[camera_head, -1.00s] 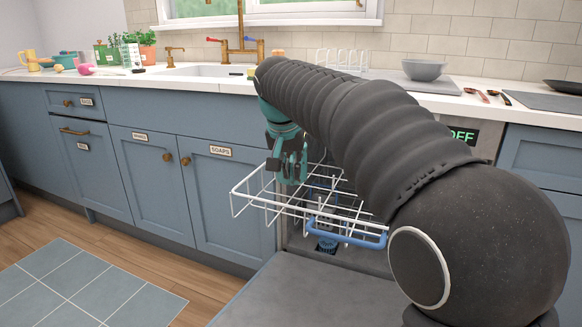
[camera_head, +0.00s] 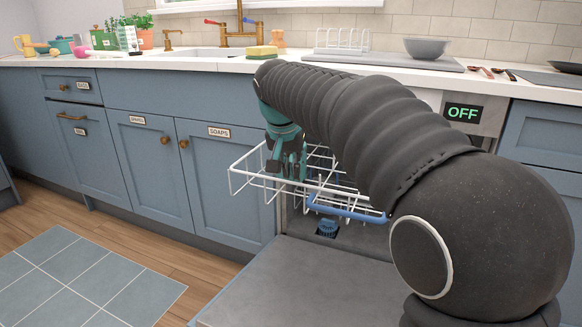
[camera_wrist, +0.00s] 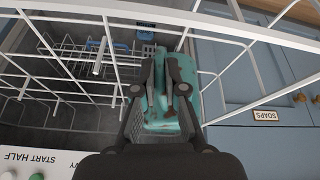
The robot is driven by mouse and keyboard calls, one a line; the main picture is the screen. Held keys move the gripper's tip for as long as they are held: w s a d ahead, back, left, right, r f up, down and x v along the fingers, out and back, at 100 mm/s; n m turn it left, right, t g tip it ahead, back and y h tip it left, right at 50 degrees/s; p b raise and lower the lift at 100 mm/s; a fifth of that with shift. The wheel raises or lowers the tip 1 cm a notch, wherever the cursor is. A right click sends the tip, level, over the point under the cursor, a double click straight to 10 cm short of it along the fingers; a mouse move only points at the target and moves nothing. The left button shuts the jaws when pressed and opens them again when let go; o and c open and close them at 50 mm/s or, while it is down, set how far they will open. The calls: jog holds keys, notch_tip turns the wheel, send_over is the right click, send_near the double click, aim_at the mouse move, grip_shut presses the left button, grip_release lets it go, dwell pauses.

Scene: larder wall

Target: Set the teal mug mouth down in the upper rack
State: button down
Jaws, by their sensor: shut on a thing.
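My gripper (camera_wrist: 160,88) is shut on the teal mug (camera_wrist: 162,118), whose teal side shows between and beside the dark fingers in the wrist view. The mug's mouth is not clearly visible, so I cannot tell which way it faces. In the head view my gripper (camera_head: 287,168) points down at the left part of the upper rack (camera_head: 262,184), among its white wires. I cannot tell whether the mug touches the rack.
The dishwasher door (camera_head: 290,285) hangs open below the rack. A lower rack (camera_wrist: 75,55) shows through the wires in the wrist view. Blue cabinets (camera_head: 215,185) stand close on the left. The counter above holds a grey bowl (camera_head: 427,47) and a sponge (camera_head: 263,52).

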jog(key=c, duration=1.2)
grip_release()
jog(key=shift+o, duration=0.2)
jog(key=v, duration=1.2)
jog(key=shift+d, duration=0.1)
jog(key=shift+n+y, duration=0.3)
jog(key=shift+n, duration=0.2)
jog(key=s+d+p, duration=0.1)
jog(key=s+d, duration=0.3)
jog(key=s+d+f+p, duration=0.1)
jog(key=s+d+p, duration=0.1)
jog(key=s+d, duration=0.2)
jog(key=s+d+p, duration=0.2)
jog(key=s+d, duration=0.2)
jog(key=d, duration=0.1)
jog(key=shift+d+f, duration=0.1)
jog(key=shift+f, duration=0.25)
jog(key=s+d+f+t+p, duration=0.1)
jog(key=s+d+f+p, duration=0.3)
jog(key=s+f, duration=0.7)
jog(key=s+d, duration=0.2)
jog(key=s, duration=0.1)
jog(key=shift+s+d+f+n, duration=0.3)
jog(key=shift+s+d+f, duration=0.05)
jog(key=shift+s, duration=0.05)
